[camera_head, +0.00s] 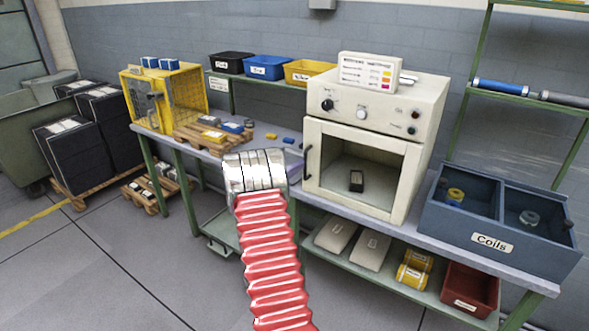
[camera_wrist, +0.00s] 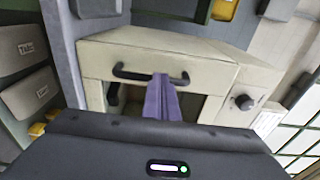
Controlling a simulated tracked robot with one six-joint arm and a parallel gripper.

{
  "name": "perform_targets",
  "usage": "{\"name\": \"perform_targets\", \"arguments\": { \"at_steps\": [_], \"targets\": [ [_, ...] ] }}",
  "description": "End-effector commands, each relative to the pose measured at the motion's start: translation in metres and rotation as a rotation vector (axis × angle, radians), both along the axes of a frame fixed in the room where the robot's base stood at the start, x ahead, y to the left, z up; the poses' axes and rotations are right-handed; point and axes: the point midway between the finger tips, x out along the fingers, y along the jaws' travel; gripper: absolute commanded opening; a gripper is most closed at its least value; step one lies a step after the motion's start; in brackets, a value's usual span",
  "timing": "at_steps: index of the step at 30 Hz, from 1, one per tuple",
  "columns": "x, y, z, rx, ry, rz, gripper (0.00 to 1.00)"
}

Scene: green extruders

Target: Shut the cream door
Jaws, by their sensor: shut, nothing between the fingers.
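The cream door (camera_head: 312,140) is a framed window panel on the front of a cream oven (camera_head: 435,100). Its upright black handle (camera_head: 308,162) is on its left side. In the wrist view the door (camera_wrist: 100,62) lies ahead of me, with the black handle (camera_wrist: 128,73) across it. I cannot tell whether a small gap remains at the door's edge. My gripper (camera_wrist: 161,78) has purple fingers, shut and empty, with tips at or near the handle; contact is unclear. In the head view my metallic wrist mostly hides it. A small dark block (camera_head: 356,181) shows through the door's window.
A blue Coils bin (camera_head: 490,239) stands right of the oven. A yellow crate (camera_head: 180,95) and a pallet (camera_head: 200,138) are to the left. The lower shelf holds pale packages (camera_head: 336,235), yellow rolls (camera_head: 412,275) and a red bin (camera_head: 470,290). Open floor lies in front.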

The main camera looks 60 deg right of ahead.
Motion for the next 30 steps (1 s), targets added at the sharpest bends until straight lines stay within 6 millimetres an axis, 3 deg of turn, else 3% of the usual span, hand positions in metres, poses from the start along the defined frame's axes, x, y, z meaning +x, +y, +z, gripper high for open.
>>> {"name": "perform_targets", "arguments": {
  "at_steps": [2, 8, 30],
  "targets": [
    [0.000, -0.009, 0.005, -0.002, -0.004, 0.009, 0.00],
    [0.002, 0.005, 0.005, -0.003, -0.004, 0.008, 0.00],
    [0.024, 0.128, 0.004, -0.003, -0.002, 0.003, 0.00]
  ]
}}
